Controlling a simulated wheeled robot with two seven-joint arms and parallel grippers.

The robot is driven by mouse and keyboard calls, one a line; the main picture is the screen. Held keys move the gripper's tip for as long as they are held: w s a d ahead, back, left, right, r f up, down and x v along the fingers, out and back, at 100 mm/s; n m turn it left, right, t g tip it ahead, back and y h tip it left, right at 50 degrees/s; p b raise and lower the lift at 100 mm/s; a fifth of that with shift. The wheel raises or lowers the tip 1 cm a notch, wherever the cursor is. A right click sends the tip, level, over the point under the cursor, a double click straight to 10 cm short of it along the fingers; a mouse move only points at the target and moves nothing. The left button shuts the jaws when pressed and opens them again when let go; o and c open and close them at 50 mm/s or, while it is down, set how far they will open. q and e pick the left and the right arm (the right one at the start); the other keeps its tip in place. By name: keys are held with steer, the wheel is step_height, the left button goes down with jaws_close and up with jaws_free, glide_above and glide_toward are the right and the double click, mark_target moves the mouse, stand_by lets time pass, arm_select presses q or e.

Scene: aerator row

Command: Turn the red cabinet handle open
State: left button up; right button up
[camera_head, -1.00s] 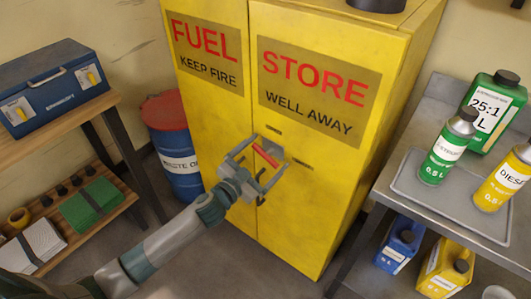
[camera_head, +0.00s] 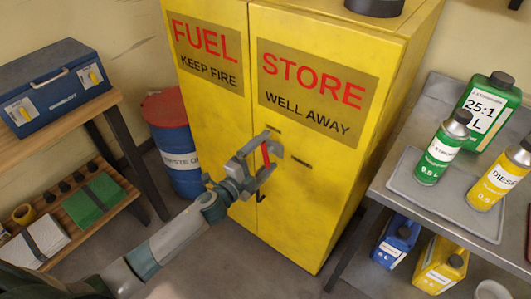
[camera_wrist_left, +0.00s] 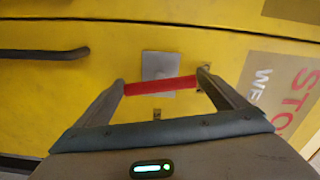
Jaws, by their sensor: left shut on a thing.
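The red cabinet handle (camera_head: 265,153) is a short bar on the front of the yellow fuel cabinet (camera_head: 225,135), near the seam between the doors. It stands nearly upright in the head view. My left gripper (camera_head: 268,152) reaches it from the lower left and is shut on it, one finger at each end. In the left wrist view the red handle (camera_wrist_left: 160,86) spans between the two fingertips in front of a grey plate (camera_wrist_left: 168,67). Both doors look closed. My right gripper is not in view.
A blue drum with a red lid (camera_head: 175,150) stands left of the cabinet. A wooden shelf unit (camera_head: 100,118) with a blue toolbox (camera_head: 50,80) is at the left. A metal bench (camera_head: 385,190) with bottles and cans is at the right. A dark bar (camera_wrist_left: 40,54) shows in the wrist view.

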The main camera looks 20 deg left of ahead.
arm_select(q)
steer(key=shift+m, duration=1.2)
steer(key=o, duration=0.8)
steer(key=shift+c, duration=0.2)
